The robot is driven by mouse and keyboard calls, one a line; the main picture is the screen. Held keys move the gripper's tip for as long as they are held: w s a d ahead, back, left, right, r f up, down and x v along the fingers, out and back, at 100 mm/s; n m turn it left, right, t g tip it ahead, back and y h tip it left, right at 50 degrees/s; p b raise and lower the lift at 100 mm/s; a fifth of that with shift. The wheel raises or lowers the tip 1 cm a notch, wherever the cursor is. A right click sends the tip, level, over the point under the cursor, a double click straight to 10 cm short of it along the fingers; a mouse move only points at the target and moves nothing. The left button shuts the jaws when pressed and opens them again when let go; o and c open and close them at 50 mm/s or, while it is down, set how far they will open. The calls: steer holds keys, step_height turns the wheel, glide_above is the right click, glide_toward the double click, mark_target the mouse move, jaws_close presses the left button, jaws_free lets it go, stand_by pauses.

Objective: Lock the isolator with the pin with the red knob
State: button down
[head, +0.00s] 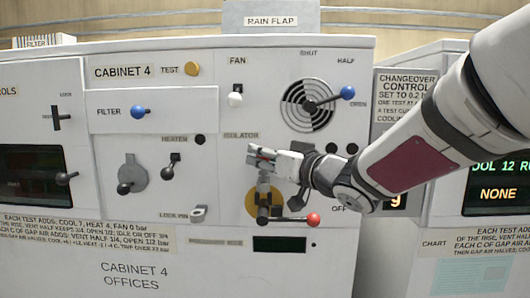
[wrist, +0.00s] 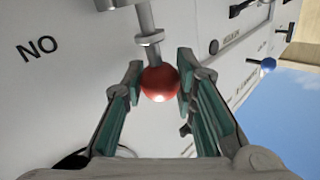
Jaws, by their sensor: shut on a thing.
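In the wrist view my gripper (wrist: 160,84) has its fingers closed on both sides of a red knob (wrist: 159,85). A grey shaft with a collar (wrist: 150,38) runs from the knob to the top edge, where its end is cut off. In the head view my gripper (head: 264,156) is in front of the panel, below the ISOLATOR label, with a little red between its fingers. Below it is the isolator's yellow disc (head: 252,206), with a grey lever ending in a red ball (head: 313,220) to the right. The LOCK PIN bracket (head: 198,214) is left of the disc and looks empty.
The FILTER drawer's blue knob (head: 138,112) and the heater lever (head: 170,166) stick out to the left. The vent lever's blue knob (head: 347,92) is above right. My arm covers part of the panel's right side. A dark display (head: 280,244) is below the isolator.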

steer(key=shift+f+b, duration=0.35)
steer(key=shift+f, duration=0.45)
stand_by(0.4)
steer(key=c, duration=1.2)
jaws_free()
steer(key=shift+r, duration=0.1)
